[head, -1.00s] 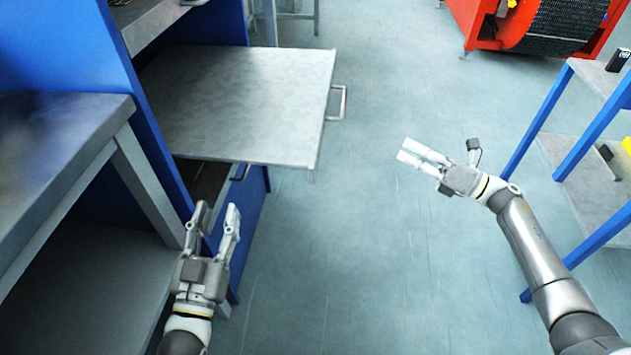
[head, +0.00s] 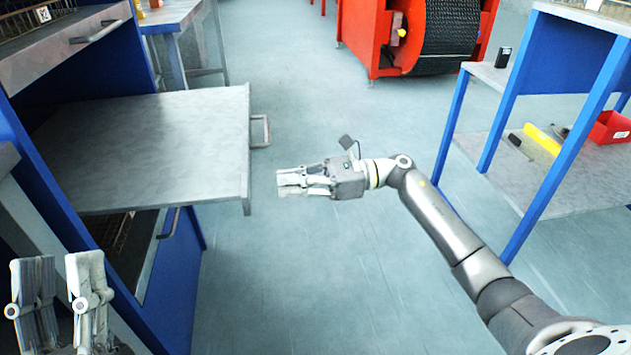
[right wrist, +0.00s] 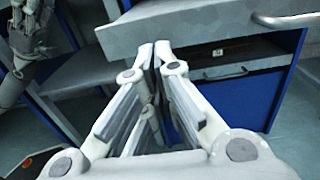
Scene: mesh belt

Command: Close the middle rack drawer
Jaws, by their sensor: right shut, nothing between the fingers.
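The middle rack drawer (head: 150,145) is a flat grey metal drawer, pulled far out of the blue rack at the left in the head view. Its bar handle (head: 260,130) is on its right-hand front edge. My right gripper (head: 283,182) is shut and empty, just right of the drawer front and below its handle in the picture, apart from it. In the right wrist view the drawer's grey edge (right wrist: 190,22) and handle (right wrist: 290,20) lie beyond my fingertips (right wrist: 155,52). My left gripper (head: 60,268) is open and empty at the lower left.
A lower drawer with a handle (head: 168,222) sits beneath in the rack. A blue-framed shelf (head: 520,110) with a red bin (head: 610,128) stands at the right. A red machine with a black mesh belt (head: 445,35) is at the back. The floor between is clear.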

